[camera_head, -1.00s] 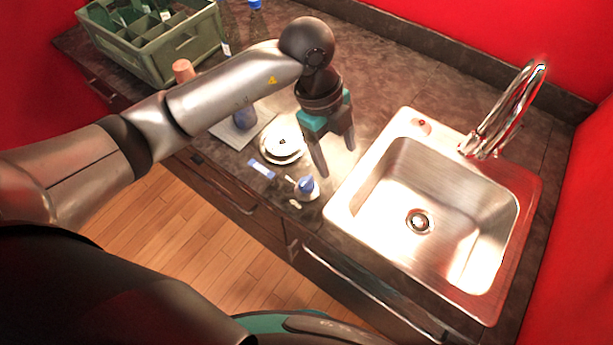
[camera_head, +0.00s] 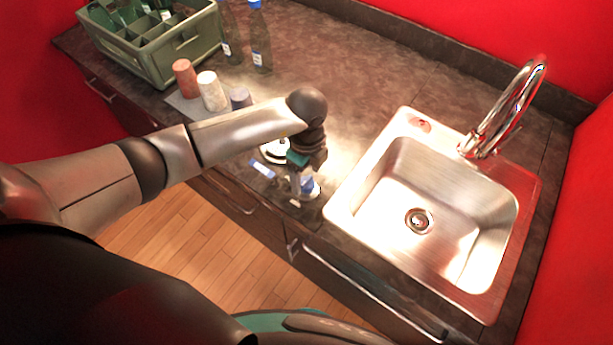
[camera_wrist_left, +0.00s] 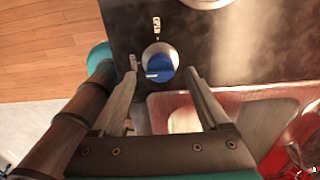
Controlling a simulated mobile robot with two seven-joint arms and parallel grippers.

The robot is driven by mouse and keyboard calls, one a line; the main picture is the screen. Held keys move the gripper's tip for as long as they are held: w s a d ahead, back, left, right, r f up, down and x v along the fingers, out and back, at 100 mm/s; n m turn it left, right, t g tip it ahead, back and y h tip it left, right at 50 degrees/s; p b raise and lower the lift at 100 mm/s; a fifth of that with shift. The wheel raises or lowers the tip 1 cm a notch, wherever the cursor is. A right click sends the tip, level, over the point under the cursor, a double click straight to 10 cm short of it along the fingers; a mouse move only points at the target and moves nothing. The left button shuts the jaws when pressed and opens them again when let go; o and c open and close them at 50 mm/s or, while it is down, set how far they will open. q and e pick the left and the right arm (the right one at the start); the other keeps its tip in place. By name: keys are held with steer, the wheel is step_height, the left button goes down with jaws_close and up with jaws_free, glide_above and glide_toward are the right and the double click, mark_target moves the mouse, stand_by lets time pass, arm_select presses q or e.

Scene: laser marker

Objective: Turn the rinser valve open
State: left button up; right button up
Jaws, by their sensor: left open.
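The rinser valve is a blue knob on a round pale base, at the counter's front edge left of the sink; it shows in the head view (camera_head: 314,188), partly hidden by my gripper. In the left wrist view the blue knob (camera_wrist_left: 159,67) carries a white pointer mark facing left. My left gripper (camera_head: 303,185) points down over the knob. In the wrist view its open fingers (camera_wrist_left: 160,75) lie on either side of the knob, with gaps visible; I cannot tell their height. A round white rinser (camera_head: 274,151) sits behind, partly covered by my arm. My right gripper is not in view.
A steel sink (camera_head: 350,205) with a curved tap (camera_head: 497,120) is to the right. Several cups (camera_head: 211,91), bottles (camera_head: 260,40) and a green crate (camera_head: 150,55) stand at the back left.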

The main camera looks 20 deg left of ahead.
arm_select(q)
steer(key=shift+f, duration=1.05)
jaws_close()
